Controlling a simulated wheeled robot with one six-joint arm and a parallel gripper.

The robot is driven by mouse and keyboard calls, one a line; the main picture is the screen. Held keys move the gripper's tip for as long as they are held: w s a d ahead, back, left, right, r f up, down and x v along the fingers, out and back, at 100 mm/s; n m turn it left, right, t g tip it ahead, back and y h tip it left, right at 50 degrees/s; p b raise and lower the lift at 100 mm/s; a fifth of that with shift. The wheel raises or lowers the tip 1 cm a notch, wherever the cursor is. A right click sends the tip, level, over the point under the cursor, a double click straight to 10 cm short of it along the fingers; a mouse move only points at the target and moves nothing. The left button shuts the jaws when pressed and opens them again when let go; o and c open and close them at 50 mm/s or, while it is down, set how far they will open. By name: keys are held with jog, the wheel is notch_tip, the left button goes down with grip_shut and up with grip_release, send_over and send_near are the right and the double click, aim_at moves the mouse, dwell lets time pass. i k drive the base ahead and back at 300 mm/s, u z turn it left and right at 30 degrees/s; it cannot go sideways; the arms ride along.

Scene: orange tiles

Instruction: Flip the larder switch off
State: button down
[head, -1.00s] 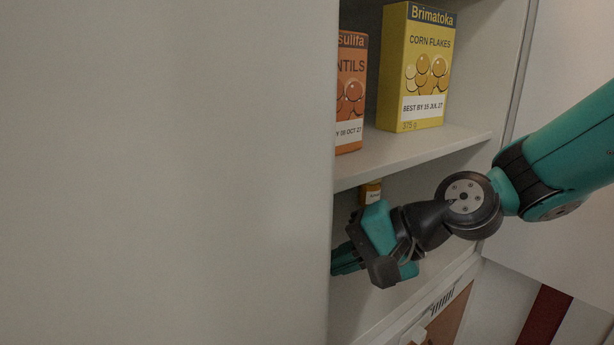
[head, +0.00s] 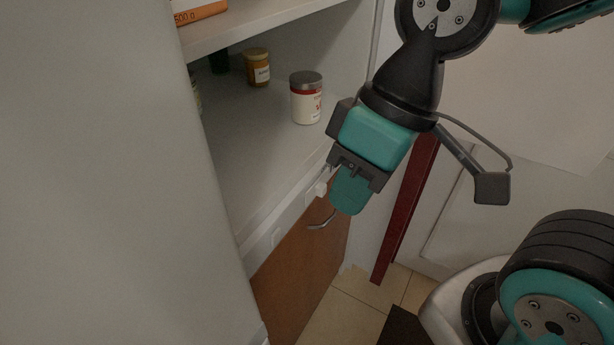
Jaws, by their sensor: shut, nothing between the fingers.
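My gripper (head: 348,196) is shut and empty, pointing down in front of the cupboard's lower edge at the right. A small white block (head: 321,188), which looks like a switch, sits on the pale strip below the larder shelf, just left of my fingers.
The open larder shelf (head: 240,160) holds a white jar with a grey lid (head: 306,98) and a small orange jar (head: 257,68). A brown door (head: 300,270) with a metal handle (head: 322,221) is below. A large pale panel (head: 90,180) fills the left.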

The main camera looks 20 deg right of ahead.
aim_at(275, 237)
jog(key=z, duration=0.95)
jog(key=k, duration=0.55)
jog(key=u, duration=0.45)
